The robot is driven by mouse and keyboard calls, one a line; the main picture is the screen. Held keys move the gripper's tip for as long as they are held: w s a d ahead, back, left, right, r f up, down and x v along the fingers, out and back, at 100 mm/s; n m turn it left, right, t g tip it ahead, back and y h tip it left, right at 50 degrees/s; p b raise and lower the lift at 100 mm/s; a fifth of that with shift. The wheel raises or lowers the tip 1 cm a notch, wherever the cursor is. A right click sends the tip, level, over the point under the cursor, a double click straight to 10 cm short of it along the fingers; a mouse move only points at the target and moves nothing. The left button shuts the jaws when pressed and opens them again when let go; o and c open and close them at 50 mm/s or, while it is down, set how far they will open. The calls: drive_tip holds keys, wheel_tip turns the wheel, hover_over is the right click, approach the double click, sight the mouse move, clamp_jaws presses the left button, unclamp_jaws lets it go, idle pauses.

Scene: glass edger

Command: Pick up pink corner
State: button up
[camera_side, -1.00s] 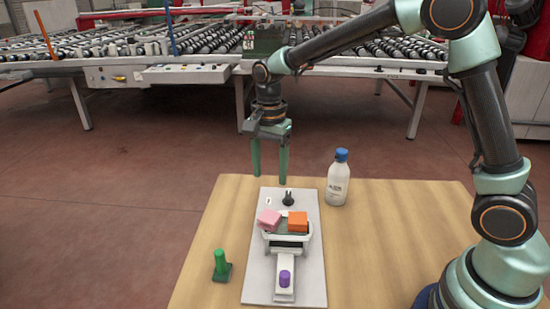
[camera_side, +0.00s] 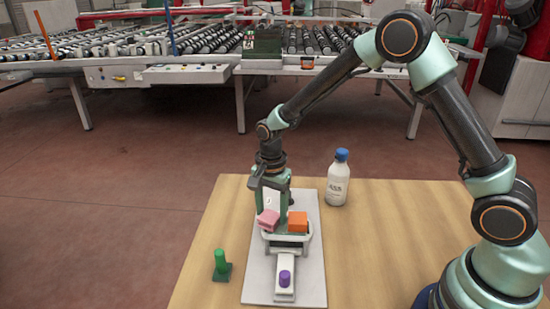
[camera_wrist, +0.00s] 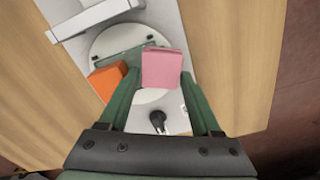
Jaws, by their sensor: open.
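The pink corner (camera_side: 268,220) is a pink block on the left of the fixture on the white board. My gripper (camera_side: 271,213) is lowered over it, fingers pointing down. In the wrist view the pink corner (camera_wrist: 162,68) lies between the tips of my two green fingers (camera_wrist: 160,75), nearer the right one. The fingers are apart and open. In the side view the fingers partly hide the pink corner and the fixture.
An orange block (camera_side: 298,221) sits just right of the pink one, close to the left finger in the wrist view. A purple knob (camera_side: 285,277) is at the board's front. A green post (camera_side: 220,264) stands left, a white bottle with blue cap (camera_side: 338,180) right.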

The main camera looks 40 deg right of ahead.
clamp_jaws()
wheel_tip(320, 180, up, 19)
wheel_tip(320, 180, up, 5)
hover_over(271, 214)
drive_tip(key=s+d, duration=0.1)
drive_tip(key=f, duration=2)
drive_tip(key=shift+s+d, duration=0.15)
drive_tip(key=shift+s, duration=0.1)
